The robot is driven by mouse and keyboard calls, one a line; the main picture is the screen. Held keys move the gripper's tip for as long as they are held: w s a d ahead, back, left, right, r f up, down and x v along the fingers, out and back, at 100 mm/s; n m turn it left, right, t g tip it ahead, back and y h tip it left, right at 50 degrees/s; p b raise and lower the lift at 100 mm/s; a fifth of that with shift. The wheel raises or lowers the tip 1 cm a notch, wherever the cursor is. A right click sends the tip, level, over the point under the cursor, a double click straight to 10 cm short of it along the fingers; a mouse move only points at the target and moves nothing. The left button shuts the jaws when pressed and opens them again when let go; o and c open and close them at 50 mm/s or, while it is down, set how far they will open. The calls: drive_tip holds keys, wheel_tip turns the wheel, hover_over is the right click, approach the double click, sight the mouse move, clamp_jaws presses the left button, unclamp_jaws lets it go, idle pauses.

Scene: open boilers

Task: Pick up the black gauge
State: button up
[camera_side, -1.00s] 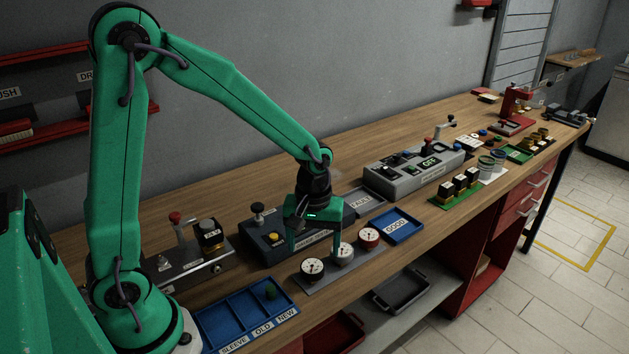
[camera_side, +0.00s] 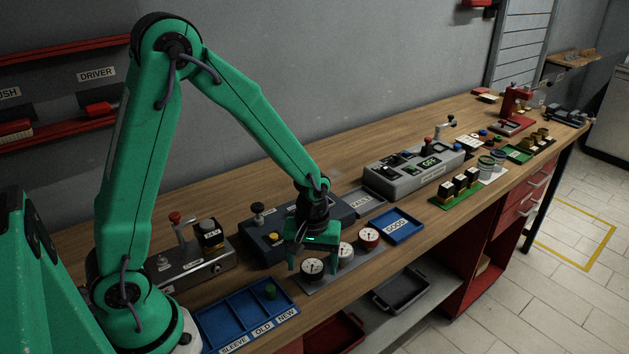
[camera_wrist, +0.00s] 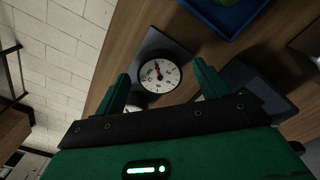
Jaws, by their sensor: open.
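The black gauge (camera_side: 313,267), with a white dial and dark rim, sits at the left end of a grey strip (camera_side: 330,276) near the bench's front edge. It also shows in the wrist view (camera_wrist: 158,73), between and just beyond the two fingertips. My gripper (camera_side: 312,266) is open and empty, with its fingers on either side of the black gauge in the side view. I cannot tell how high the fingertips are above the strip. A white gauge (camera_side: 346,253) and a red gauge (camera_side: 369,236) stand to the right on the same strip.
A blue divided tray (camera_side: 245,316) with a green part lies to the left. A blue GOOD tray (camera_side: 398,227) lies to the right. The bench's front edge is close to the strip.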

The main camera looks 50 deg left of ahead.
drive_tip(key=shift+f, duration=0.95)
drive_tip(key=c, duration=1.1)
drive_tip(key=shift+c, duration=0.2)
drive_tip(key=shift+r, duration=0.15)
drive_tip(key=shift+r, duration=0.75)
drive_tip(key=r, duration=0.3)
drive_tip(key=shift+s+d, duration=0.2)
drive_tip(key=shift+d, duration=0.2)
drive_tip(key=s+d+r, duration=0.6)
drive_tip(key=d, duration=0.3)
drive_tip(key=shift+r, duration=0.15)
